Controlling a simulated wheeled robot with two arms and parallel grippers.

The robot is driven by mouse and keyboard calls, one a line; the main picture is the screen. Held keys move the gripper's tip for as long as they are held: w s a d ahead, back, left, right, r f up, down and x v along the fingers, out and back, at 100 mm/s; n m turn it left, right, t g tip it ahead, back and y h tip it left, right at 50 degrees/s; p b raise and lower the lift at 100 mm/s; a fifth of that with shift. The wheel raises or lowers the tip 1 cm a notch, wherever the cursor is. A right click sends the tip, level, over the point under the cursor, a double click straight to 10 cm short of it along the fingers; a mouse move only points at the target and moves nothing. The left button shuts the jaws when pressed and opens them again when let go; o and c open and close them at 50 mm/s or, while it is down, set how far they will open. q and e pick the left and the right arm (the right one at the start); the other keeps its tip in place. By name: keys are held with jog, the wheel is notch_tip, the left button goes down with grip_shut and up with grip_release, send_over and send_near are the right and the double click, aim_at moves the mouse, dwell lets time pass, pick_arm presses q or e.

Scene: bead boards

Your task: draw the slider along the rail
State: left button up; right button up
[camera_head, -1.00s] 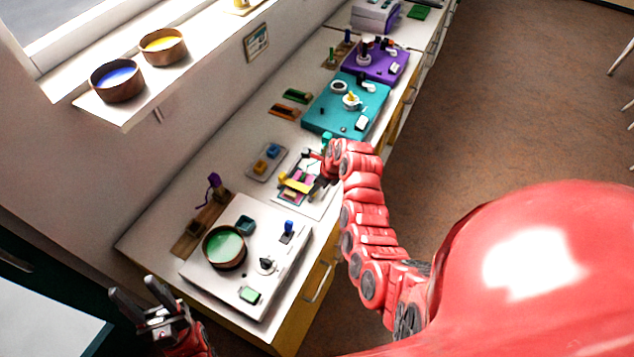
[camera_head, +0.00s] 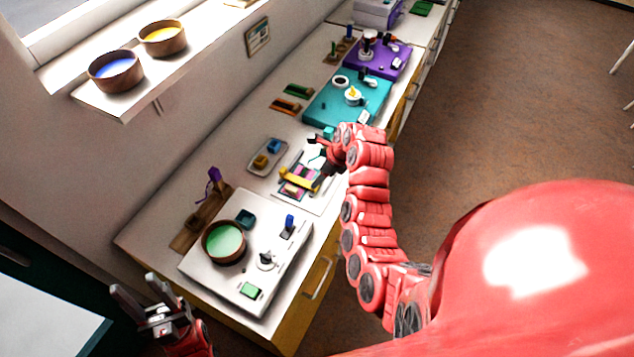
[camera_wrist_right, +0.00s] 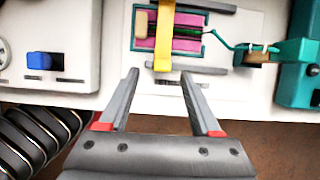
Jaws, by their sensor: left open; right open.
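My right gripper (camera_wrist_right: 160,76) is open and empty in the right wrist view, its two fingers pointing at a pink panel (camera_wrist_right: 186,44) with a teal frame. A dark rod runs lengthwise over the panel, with a tan block (camera_wrist_right: 141,24) at its left end. A yellow strip (camera_wrist_right: 163,50) crosses the panel between the fingers' lines. A blue block (camera_wrist_right: 39,61) sits by a dark slot on the white board (camera_wrist_right: 72,20) to the left. I cannot tell which piece is the slider. My left gripper (camera_head: 136,286) is open and empty, off the counter's near left end.
The white board carries a bowl of green (camera_head: 224,242). Beyond the pink panel lie a teal board (camera_head: 325,108) and a purple board (camera_head: 392,68). A small tray (camera_head: 262,166) with blue and yellow blocks lies left of the panel. Two bowls stand on the sill (camera_head: 130,108).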

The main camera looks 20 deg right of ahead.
jog(key=p+v, duration=1)
jog(key=v, duration=0.2)
jog(key=shift+s+r, duration=0.15)
jog(key=shift+r, duration=0.15)
